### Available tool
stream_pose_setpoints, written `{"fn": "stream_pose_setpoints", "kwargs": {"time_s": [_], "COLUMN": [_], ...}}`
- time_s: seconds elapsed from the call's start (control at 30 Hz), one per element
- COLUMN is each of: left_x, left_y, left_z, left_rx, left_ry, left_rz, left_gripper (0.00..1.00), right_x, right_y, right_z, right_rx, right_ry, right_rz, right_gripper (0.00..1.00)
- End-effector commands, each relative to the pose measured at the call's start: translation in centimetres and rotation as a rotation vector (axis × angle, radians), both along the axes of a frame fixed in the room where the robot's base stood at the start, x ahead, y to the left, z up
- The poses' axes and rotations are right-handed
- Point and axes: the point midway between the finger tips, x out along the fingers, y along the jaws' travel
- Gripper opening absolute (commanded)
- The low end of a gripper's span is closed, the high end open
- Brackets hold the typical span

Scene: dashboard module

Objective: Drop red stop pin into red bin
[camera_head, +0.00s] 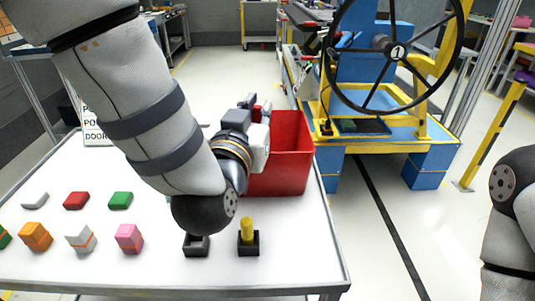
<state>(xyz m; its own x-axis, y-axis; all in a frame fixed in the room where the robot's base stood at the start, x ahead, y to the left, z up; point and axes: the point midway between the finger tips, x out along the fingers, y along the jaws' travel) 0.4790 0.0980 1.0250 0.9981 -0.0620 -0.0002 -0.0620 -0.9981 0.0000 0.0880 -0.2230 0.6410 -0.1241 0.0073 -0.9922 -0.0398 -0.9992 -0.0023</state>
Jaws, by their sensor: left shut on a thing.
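The red bin (291,172) stands at the table's right side, an open-topped box. My left gripper (260,112) is at the bin's left rear, high by its rim, and is shut. A small bit of red shows at its fingers, consistent with the red stop pin, though the fingers and gripper body hide most of it. I cannot tell whether the fingers are over the bin's opening. My right gripper is out of view; only part of my right arm shows at the right edge.
On the white table (160,270), a yellow pin (247,229) stands in a black holder, with another black holder (196,247) beside it. Several coloured blocks lie at the left. A blue and yellow machine with a black wheel (393,48) stands behind, right.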

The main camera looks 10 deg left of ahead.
Motion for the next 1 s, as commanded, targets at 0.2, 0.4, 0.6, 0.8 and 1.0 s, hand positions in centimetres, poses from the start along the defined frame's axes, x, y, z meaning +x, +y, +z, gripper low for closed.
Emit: {"fn": "stream_pose_setpoints", "kwargs": {"time_s": [0.2, 0.4, 0.6, 0.8, 1.0], "left_x": [0.0, 0.0, 0.0, 0.0, 0.0], "left_y": [0.0, 0.0, 0.0, 0.0, 0.0], "left_z": [0.1, 0.1, 0.7, 5.5, 9.3], "left_rx": [0.000, 0.000, -0.001, -0.003, -0.001], "left_ry": [-0.001, -0.001, -0.004, -0.010, -0.005], "left_rz": [0.000, 0.000, 0.001, 0.001, 0.000], "left_gripper": [0.24, 0.36, 0.36, 0.36, 0.36], "right_x": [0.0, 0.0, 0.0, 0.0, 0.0], "right_y": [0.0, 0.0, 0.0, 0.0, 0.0], "right_z": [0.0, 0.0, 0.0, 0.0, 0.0], "right_rx": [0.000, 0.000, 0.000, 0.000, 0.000], "right_ry": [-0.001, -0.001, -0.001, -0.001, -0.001], "right_rz": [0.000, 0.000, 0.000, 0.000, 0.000], "right_gripper": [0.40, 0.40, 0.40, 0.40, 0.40]}}
